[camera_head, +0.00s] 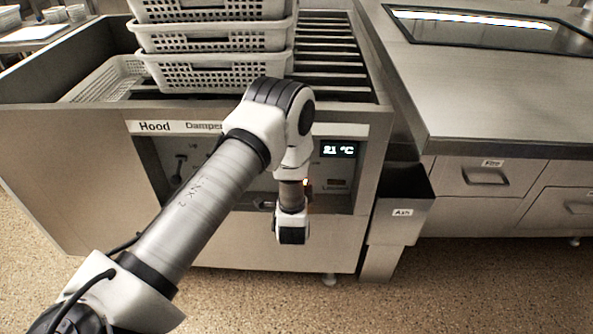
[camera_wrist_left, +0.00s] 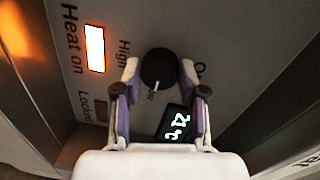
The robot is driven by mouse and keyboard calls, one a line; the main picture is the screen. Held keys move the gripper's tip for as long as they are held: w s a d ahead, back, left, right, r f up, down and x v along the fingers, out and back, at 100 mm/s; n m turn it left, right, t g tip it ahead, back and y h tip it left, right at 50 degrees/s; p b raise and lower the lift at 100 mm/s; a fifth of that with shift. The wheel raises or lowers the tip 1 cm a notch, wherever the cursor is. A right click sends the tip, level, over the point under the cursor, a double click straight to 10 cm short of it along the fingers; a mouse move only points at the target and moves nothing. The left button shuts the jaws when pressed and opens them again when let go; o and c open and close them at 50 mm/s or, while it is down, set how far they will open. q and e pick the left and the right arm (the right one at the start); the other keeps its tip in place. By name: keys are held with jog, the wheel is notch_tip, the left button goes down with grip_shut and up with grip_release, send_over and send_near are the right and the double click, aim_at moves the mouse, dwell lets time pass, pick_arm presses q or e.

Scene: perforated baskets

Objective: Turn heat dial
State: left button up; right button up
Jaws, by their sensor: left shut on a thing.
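The heat dial (camera_wrist_left: 158,66) is a round black knob with a short white pointer mark on a grey panel in the left wrist view. My left gripper (camera_wrist_left: 160,76) is shut on it, with one finger on each side. The lettering "High" is beside the left finger, and other lettering by the right finger is partly covered. The "Heat on" light (camera_wrist_left: 95,48) glows orange-white. The display (camera_wrist_left: 174,125) reads 21 °C; it also shows in the head view (camera_head: 338,149). In the head view my arm hides the dial and fingers. My right gripper is not in view.
The grey appliance (camera_head: 75,150) carries stacked perforated baskets (camera_head: 215,70) on top. An ash bin (camera_head: 402,212) hangs at its right side, near a steel counter (camera_head: 480,105) with drawers. Bare floor lies in front.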

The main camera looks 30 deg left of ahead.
pick_arm(q)
jog(key=o, duration=1.1)
jog(key=shift+o, duration=0.2)
jog(key=v, duration=1.2)
